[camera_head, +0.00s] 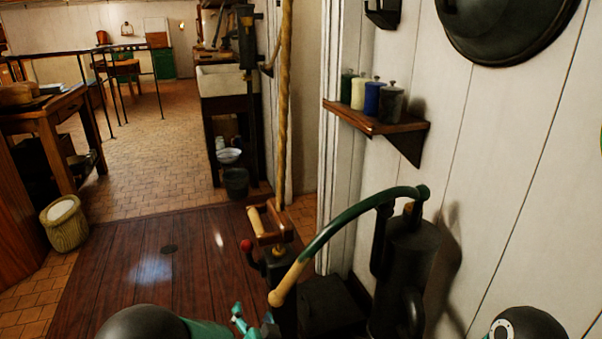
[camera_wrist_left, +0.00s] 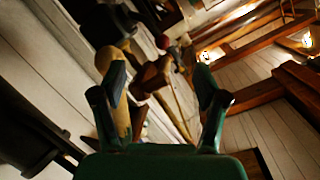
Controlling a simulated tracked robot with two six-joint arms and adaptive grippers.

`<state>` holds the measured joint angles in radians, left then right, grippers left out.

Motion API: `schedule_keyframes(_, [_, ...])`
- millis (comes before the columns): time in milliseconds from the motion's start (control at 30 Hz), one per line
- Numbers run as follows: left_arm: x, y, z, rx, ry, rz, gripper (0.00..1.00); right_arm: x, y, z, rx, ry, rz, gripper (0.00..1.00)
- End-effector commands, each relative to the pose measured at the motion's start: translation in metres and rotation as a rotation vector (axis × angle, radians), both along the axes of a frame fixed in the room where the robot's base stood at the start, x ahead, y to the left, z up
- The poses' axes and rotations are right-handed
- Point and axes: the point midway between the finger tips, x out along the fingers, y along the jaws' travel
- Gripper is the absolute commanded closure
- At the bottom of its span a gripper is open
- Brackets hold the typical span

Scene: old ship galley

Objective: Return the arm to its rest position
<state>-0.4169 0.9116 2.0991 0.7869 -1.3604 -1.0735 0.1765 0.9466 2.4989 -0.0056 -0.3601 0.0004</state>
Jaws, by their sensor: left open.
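My left gripper (camera_head: 254,322) shows in part at the bottom of the head view, low and just left of the pump handle's pale end. In the left wrist view its two green fingers (camera_wrist_left: 160,88) are spread apart, with nothing held between them. A tan, rounded shape (camera_wrist_left: 118,100), apparently the handle's grip, shows beside and behind the left finger; I cannot tell whether they touch. My right gripper is not in view.
A dark pump (camera_head: 405,270) with a curved green handle (camera_head: 350,221) stands by the right wall. A dark post with a wooden crosspiece (camera_head: 270,238) and rope (camera_head: 284,120) stands close ahead. A shelf (camera_head: 375,122) holds several jars.

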Motion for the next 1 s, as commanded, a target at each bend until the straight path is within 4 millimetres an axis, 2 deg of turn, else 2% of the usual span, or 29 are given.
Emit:
schedule_keyframes(33, [-0.002, 0.036, -0.023, 0.010, 0.052, 0.043, 0.27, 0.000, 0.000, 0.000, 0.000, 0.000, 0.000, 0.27])
schedule_keyframes(100, [-0.012, 0.074, -0.061, -0.008, 0.145, 0.060, 0.27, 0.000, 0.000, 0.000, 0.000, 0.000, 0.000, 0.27])
schedule_keyframes(167, [-0.028, 0.098, -0.097, -0.072, 0.241, 0.058, 0.27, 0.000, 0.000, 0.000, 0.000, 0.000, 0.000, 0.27])
schedule_keyframes(200, [-0.042, 0.108, -0.122, -0.135, 0.310, 0.053, 0.27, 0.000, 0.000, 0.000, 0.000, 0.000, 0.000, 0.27])
schedule_keyframes(267, [-0.070, 0.117, -0.158, -0.252, 0.420, 0.047, 0.27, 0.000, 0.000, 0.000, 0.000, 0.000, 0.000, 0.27])
schedule_keyframes(300, [-0.091, 0.117, -0.179, -0.340, 0.496, 0.043, 0.27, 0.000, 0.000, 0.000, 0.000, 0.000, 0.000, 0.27])
schedule_keyframes(400, [-0.147, 0.104, -0.216, -0.553, 0.682, 0.045, 0.27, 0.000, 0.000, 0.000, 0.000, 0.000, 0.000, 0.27])
schedule_keyframes(433, [-0.162, 0.098, -0.223, -0.608, 0.732, 0.047, 0.27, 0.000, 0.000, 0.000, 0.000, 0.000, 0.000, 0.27])
schedule_keyframes(533, [-0.209, 0.073, -0.234, -0.761, 0.893, 0.055, 0.27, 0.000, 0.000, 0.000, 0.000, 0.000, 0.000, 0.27])
schedule_keyframes(700, [-0.273, 0.038, -0.236, -0.939, 1.135, 0.119, 0.27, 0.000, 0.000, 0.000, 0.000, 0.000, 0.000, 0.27])
schedule_keyframes(800, [-0.288, 0.034, -0.235, -1.030, 1.192, 0.242, 0.27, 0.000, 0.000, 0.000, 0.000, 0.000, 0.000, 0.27])
schedule_keyframes(833, [-0.287, 0.034, -0.217, -1.026, 1.188, 0.235, 0.27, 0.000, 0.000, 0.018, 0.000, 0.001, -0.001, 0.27])
schedule_keyframes(1000, [-0.286, 0.034, -0.178, -1.023, 1.186, 0.232, 0.27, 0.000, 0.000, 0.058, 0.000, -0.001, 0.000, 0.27])
